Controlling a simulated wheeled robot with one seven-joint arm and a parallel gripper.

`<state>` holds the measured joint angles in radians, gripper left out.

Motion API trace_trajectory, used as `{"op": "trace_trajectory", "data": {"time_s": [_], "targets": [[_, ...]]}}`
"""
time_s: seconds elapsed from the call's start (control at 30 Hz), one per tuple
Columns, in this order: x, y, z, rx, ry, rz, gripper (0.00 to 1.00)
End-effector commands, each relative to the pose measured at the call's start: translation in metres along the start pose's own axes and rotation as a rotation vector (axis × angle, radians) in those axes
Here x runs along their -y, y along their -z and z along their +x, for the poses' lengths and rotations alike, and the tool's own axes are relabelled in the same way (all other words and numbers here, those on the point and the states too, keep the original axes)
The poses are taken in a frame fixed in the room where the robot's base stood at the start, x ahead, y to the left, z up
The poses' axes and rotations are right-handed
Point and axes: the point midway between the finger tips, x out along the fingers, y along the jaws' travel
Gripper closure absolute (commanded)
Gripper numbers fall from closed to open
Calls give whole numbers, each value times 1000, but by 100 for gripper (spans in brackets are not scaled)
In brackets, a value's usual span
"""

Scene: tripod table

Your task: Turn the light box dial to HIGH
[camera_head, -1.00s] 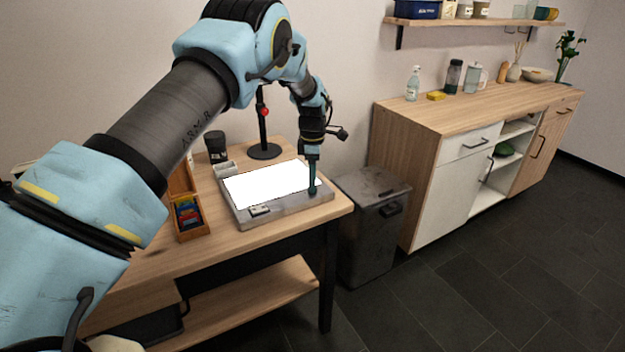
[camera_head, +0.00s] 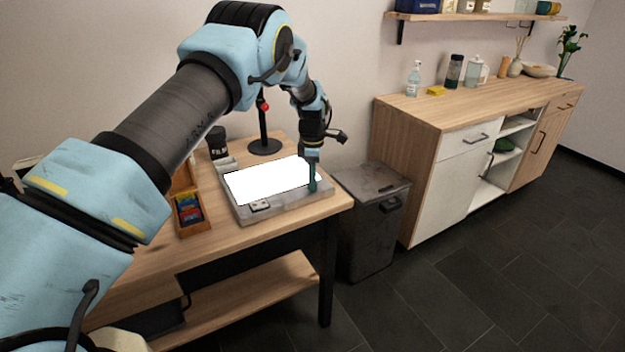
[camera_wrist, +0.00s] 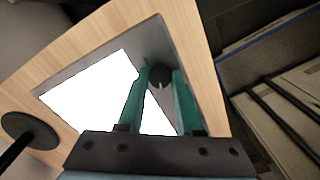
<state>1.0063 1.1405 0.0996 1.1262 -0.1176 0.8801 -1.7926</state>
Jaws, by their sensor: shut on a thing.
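The light box (camera_head: 285,208) lies on the wooden table, with a grey frame and a bright white lit panel (camera_head: 262,180). Its dial (camera_wrist: 159,77) is a dark round knob with a pale mark, on the frame beside the panel, seen in the wrist view. My gripper (camera_head: 313,189) points down at the box's right side in the head view. In the wrist view its two green fingers (camera_wrist: 162,75) stand on either side of the dial and are shut on it. In the head view the fingers hide the dial. I cannot read any setting label.
A black stand (camera_head: 264,146) and a dark film canister (camera_head: 217,144) stand behind the box. A wooden tray (camera_head: 190,214) with coloured items lies left of it. A grey bin (camera_head: 372,218) stands by the table's right edge, next to a wooden cabinet (camera_head: 425,150).

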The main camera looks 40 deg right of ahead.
Motion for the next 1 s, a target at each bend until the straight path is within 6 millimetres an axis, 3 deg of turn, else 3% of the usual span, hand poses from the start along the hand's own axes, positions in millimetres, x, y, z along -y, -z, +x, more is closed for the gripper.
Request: {"op": "trace_trajectory", "data": {"time_s": [0.1, 0.57, 1.0], "targets": [[0, 0, 0, 0, 0, 0, 100], [0, 0, 1, 0, 0, 32, 100], [0, 0, 3, 1, -2, 335, 100]]}}
